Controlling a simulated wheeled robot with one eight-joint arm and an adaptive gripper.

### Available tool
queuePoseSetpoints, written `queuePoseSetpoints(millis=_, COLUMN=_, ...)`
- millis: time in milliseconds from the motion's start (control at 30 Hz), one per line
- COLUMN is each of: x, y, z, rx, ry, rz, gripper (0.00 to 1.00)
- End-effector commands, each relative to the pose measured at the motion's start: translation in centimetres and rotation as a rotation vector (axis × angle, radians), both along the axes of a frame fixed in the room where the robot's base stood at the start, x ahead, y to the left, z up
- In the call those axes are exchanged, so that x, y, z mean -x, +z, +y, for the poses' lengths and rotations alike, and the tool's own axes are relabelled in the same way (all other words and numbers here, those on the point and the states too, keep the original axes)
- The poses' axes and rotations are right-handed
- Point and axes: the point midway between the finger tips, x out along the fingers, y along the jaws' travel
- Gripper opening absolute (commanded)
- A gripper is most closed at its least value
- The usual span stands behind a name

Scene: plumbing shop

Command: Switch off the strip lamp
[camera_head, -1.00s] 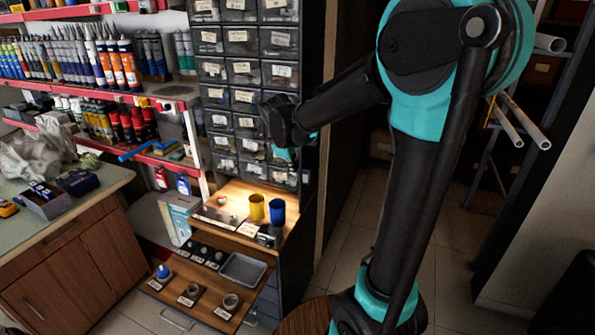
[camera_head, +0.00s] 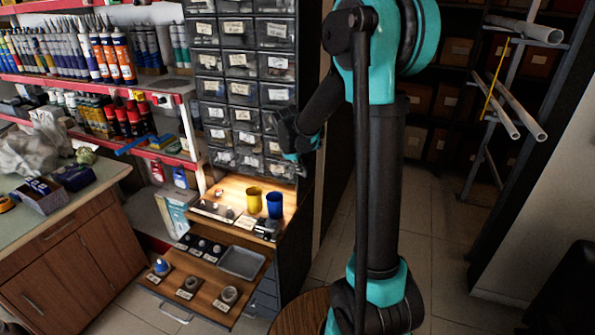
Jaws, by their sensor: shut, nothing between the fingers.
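The strip lamp itself does not show clearly. A warm glow lights the wooden shelf (camera_head: 236,187) under the small-drawer cabinet (camera_head: 238,62), and the lamp body seems hidden beneath the drawers. I cannot make out its switch. My gripper (camera_head: 287,130) is at the far end of my arm, in front of the right side of the drawers, above the lit shelf. It looks small and dark, and its fingertips are hard to make out. It is shut and empty. I cannot tell whether it touches anything.
A yellow cup (camera_head: 254,201) and a blue cup (camera_head: 274,205) stand on the lit shelf. Below, a wooden pull-out board (camera_head: 210,287) carries a grey tray (camera_head: 241,262) and small fittings. A workbench (camera_head: 75,215) stands left. White pipes (camera_head: 516,108) jut from a rack at right.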

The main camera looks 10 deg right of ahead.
Motion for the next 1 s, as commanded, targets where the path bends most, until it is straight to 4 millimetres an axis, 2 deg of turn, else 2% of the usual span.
queuePoseSetpoints(millis=267, x=0.0, y=0.0, z=0.0, rx=0.0, ry=0.0, rz=0.0, gripper=0.0)
queuePoseSetpoints(millis=400, x=-1.0, y=0.3, z=-0.6, rx=-0.004, ry=-0.001, rz=0.007, gripper=0.0)
queuePoseSetpoints(millis=667, x=-0.8, y=0.3, z=-0.4, rx=-0.002, ry=0.0, rz=0.006, gripper=0.0)
queuePoseSetpoints(millis=1000, x=-0.7, y=1.5, z=-0.4, rx=-0.002, ry=0.0, rz=0.006, gripper=0.0)
